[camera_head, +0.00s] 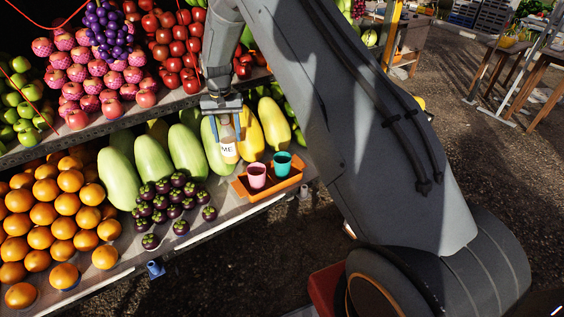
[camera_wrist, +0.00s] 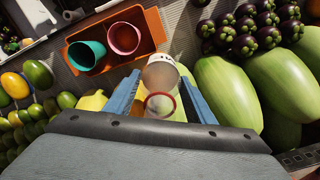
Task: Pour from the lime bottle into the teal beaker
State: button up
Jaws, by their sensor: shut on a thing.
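My gripper (camera_head: 227,122) is shut on the lime bottle (camera_head: 229,152), a pale bottle with a white label on which "ME" shows. The bottle looks roughly upright in the head view, left of the beakers and apart from them. In the wrist view the bottle (camera_wrist: 160,74) is between the blue fingers, with a reddish ring at its near end. The teal beaker (camera_head: 282,164) stands upright in an orange tray (camera_head: 270,193). It also shows in the wrist view (camera_wrist: 86,56), open and seemingly empty.
A pink beaker (camera_head: 257,176) stands beside the teal one in the tray. Large green melons (camera_head: 188,150) and yellow fruit (camera_head: 274,124) lie behind the bottle. Mangosteens (camera_head: 160,202) and oranges (camera_head: 62,275) fill the left. A shelf edge (camera_head: 120,122) runs above.

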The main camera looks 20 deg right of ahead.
jog(key=w+d+r+m, duration=0.1)
jog(key=d+m, duration=0.5)
jog(key=m, duration=0.6)
jog(key=w+d+r+m+b, duration=0.1)
jog(key=d+m, duration=0.5)
jog(key=m, duration=0.6)
jog(key=shift+w+r, duration=0.45)
jog(key=shift+w, duration=0.5)
jog(key=shift+d+r, duration=0.1)
